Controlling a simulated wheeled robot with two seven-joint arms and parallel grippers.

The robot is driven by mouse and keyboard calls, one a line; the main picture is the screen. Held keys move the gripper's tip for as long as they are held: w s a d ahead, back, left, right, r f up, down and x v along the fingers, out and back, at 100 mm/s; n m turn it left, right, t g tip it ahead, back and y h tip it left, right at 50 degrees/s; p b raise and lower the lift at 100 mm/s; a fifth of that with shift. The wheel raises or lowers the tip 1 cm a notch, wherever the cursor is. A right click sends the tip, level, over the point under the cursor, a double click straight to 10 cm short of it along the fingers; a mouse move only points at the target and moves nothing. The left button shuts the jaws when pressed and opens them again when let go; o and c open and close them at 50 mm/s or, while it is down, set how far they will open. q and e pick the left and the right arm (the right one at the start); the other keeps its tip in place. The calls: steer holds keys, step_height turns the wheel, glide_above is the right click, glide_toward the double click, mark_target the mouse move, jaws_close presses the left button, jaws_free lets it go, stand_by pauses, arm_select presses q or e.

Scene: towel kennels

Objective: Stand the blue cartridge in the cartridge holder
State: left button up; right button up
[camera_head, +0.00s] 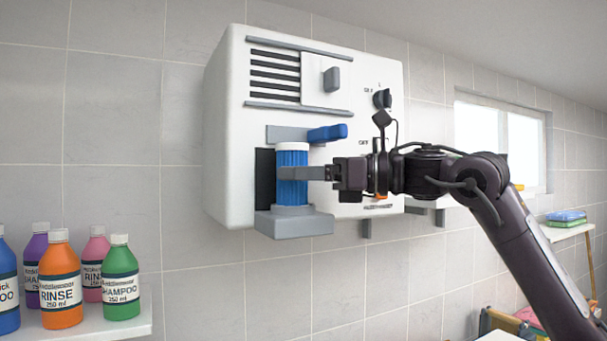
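The blue cartridge (291,194), a ribbed cylinder with a pale top, is upright at the front of the white wall unit. Its lower end meets the grey cartridge holder (294,224), a ledge with a round raised seat; how deep it sits in the seat cannot be told. My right gripper (296,173) comes in from the right at the cartridge's middle height. One finger lies across the cartridge's front and appears pressed on it; the other finger is hidden behind. My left gripper is not in view.
The white wall unit (226,130) has a blue lever (327,133) just above the cartridge, a grey sliding handle (331,79) and a black knob (382,98). Several bottles stand on a shelf (135,325) at lower left. Folded towels (566,216) lie at far right.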

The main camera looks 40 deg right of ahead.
steer(key=shift+o, duration=0.5)
steer(key=shift+s+d+f+b, duration=0.1)
steer(key=shift+s+d+b, duration=0.1)
steer(key=shift+s+b, duration=0.2)
steer(key=b+v, duration=0.3)
steer(key=v, duration=0.4)
